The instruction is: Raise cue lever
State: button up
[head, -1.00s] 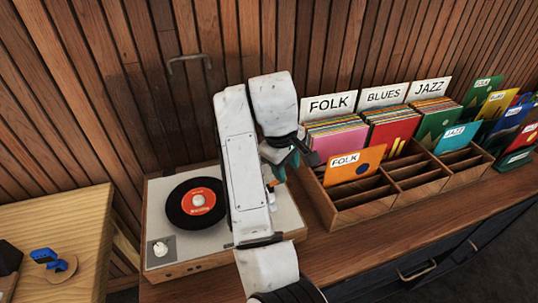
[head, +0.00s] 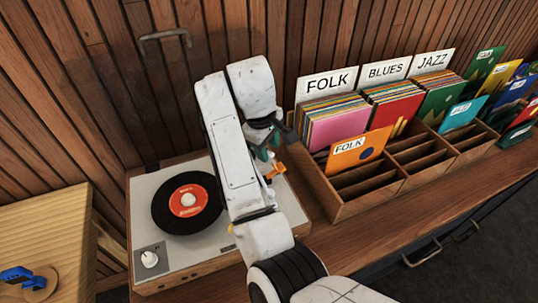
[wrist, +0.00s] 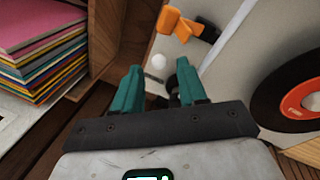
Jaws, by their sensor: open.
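The turntable (head: 165,240) stands on the counter with a black record (head: 160,211) on it. An orange part (head: 277,171) shows at the turntable's right side, just beside my gripper (head: 266,157). In the wrist view, orange pieces (wrist: 181,38) lie beyond the fingertips. A small white round knob (wrist: 158,62) shows between the open teal fingers of my gripper (wrist: 158,72). I cannot tell which of these is the cue lever. Nothing is held. My arm covers the turntable's right middle in the head view.
A wooden record crate (head: 345,208) with FOLK, BLUES and JAZZ sections stands close right of the turntable. A folk record (head: 358,152) leans at its front. A wooden wall is behind. A lighter table (head: 55,215) with a blue object (head: 17,274) is at left.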

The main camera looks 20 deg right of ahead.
aim_at(269, 153)
jog(key=shift+x, duration=1.65)
jog(key=shift+c, duration=0.4)
grip_shut()
